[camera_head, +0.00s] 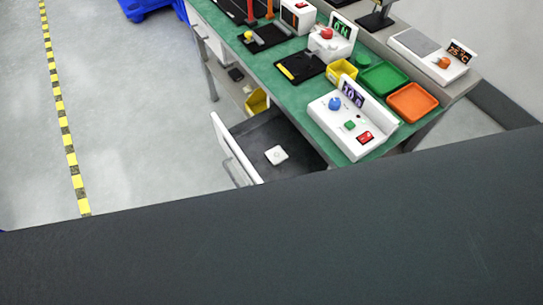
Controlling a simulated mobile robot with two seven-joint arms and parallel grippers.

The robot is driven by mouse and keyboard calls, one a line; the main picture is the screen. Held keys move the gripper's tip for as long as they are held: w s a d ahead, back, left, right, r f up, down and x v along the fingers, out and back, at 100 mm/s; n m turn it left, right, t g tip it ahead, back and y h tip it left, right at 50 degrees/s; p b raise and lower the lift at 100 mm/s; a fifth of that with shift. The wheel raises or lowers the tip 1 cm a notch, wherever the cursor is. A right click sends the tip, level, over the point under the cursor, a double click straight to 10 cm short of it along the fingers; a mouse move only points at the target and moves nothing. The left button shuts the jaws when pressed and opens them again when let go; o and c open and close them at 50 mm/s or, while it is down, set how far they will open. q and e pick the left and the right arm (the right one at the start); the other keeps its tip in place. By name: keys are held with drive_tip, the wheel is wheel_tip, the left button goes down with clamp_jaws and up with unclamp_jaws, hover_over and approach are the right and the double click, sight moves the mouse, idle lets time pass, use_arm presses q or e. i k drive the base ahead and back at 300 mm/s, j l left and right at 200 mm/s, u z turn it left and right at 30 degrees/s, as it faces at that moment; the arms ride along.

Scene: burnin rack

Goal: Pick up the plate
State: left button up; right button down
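A small white square piece (277,155) with rounded corners lies flat in an open drawer (262,131) with a dark floor. It has a small mark in its middle. I cannot tell for sure whether this is the plate. A black flat plate-like panel with a yellow strip (300,67) lies on the green bench top. Neither of my grippers shows in this view. A large dark surface fills the lower part of the picture and hides whatever is behind it.
The green workbench (262,59) carries a white control box (352,122), a green tray (383,79), an orange tray (412,103) and a yellow bin (342,70). The drawer's white front (235,148) juts out to the left. The grey floor (130,110) at left is clear.

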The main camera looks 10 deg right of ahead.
sight(276, 155)
drive_tip(key=i+j+z, duration=0.25)
drive_tip(key=z, duration=0.15)
drive_tip(key=i+j+z, duration=0.2)
drive_tip(key=z, duration=0.2)
drive_tip(key=i+j+z, duration=0.1)
drive_tip(key=j+z, duration=0.3)
drive_tip(key=i+j+z, duration=0.1)
drive_tip(key=j+z, duration=1.15)
